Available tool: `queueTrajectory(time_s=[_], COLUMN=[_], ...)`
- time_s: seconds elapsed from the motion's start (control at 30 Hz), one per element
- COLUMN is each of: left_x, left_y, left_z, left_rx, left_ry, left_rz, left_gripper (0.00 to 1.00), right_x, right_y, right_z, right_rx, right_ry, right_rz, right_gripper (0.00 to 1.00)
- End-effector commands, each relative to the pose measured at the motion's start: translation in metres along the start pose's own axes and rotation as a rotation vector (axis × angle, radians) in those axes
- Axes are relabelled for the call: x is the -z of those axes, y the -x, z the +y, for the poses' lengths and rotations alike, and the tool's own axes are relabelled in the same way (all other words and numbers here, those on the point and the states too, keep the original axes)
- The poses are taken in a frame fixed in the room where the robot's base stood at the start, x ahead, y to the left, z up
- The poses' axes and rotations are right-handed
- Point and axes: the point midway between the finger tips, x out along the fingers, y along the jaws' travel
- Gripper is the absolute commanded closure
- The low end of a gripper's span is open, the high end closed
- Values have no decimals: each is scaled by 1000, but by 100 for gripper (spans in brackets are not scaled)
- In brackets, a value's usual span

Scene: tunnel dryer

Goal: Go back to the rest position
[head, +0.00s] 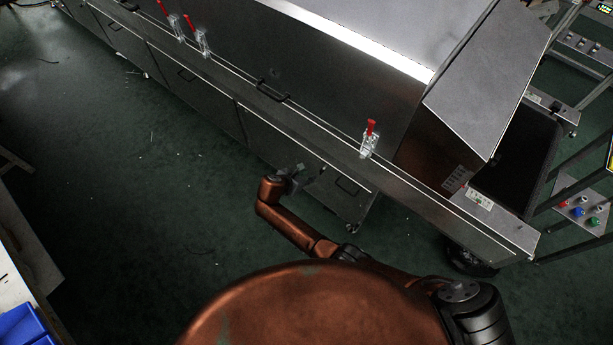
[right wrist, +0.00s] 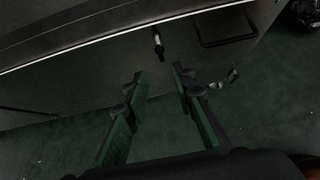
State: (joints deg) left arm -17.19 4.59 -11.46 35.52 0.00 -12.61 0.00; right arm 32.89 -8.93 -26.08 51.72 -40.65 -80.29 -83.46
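My right gripper (head: 297,173) is in front of the lower doors of the long metal tunnel dryer (head: 330,100) in the head view. In the right wrist view its two green-padded fingers (right wrist: 160,75) stand apart with nothing between them. Beyond the fingertips are the dryer's lower panel (right wrist: 90,75), a dark door handle (right wrist: 228,42) and a small latch-like part (right wrist: 158,42). I cannot tell the exact gap between the fingertips and the panel. My left gripper is not in view.
Red-handled clamps (head: 369,140) stand along the dryer's edge. A rack with coloured buttons (head: 580,212) is at the right. A white table (head: 14,285) with blue bins (head: 22,328) is at the lower left. The green floor (head: 150,180) between is mostly clear.

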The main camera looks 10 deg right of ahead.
Motion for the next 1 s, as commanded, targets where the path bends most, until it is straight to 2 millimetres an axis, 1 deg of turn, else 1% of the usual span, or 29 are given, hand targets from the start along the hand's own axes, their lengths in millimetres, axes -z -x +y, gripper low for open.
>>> queueTrajectory(time_s=[0.1,0.2,0.67,0.73,0.77,0.87,0.97,1.0], left_x=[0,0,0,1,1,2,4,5], left_y=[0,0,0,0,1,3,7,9], left_z=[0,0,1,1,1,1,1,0], left_rx=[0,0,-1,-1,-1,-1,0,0], left_ry=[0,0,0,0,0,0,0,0], left_rz=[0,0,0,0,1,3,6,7], left_gripper=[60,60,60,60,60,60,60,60], right_x=[0,0,0,2,5,26,64,83], right_y=[7,8,8,6,3,-16,-45,-59], right_z=[0,0,0,-2,-5,-22,-54,-71], right_rx=[0,0,0,2,3,11,27,39], right_ry=[-1,-1,-1,-4,-10,-55,-150,-201], right_rz=[0,-1,0,5,11,55,138,177], right_gripper=[76,76,76,76,76,76,76,76])
